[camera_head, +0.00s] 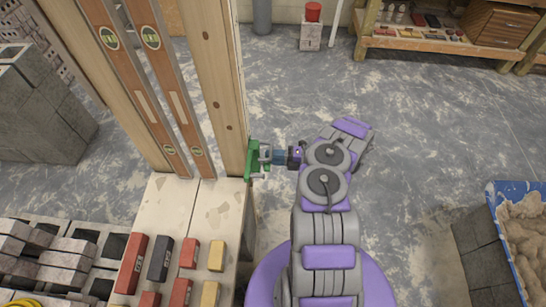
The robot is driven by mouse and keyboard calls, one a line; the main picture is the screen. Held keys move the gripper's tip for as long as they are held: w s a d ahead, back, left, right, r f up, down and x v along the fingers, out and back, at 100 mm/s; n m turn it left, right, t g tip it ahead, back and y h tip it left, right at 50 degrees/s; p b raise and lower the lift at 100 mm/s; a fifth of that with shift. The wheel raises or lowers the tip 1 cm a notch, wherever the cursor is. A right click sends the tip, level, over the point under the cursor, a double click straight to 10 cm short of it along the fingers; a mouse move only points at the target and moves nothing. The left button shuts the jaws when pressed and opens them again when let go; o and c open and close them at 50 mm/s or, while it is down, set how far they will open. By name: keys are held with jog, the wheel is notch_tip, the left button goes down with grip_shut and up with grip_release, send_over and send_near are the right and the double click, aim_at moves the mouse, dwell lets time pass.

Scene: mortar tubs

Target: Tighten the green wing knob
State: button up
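A green fixture (253,161) sits at the lower right edge of the upright wooden post, just above the pale bench top. The green wing knob cannot be told apart from the rest of this green part at this size. My gripper (266,154) points left from the end of my purple and grey arm. Its fingertips are right at the green part and overlap it in the picture. The fingers are small and partly hidden, so I cannot tell whether they are open, shut or gripping the knob.
The wooden post (216,75) stands beside two long spirit levels (152,40). Red, yellow and dark blocks (188,254) lie on the pale bench top (172,205). Grey blocks (40,105) stand at left. A blue-rimmed mortar tub (509,245) is at right. The floor between is clear.

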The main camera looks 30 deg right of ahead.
jog(key=p+v, duration=0.2)
jog(key=v, duration=1.5)
jog(key=shift+s+d, duration=0.2)
jog(key=shift+s, duration=0.05)
dwell(0.4)
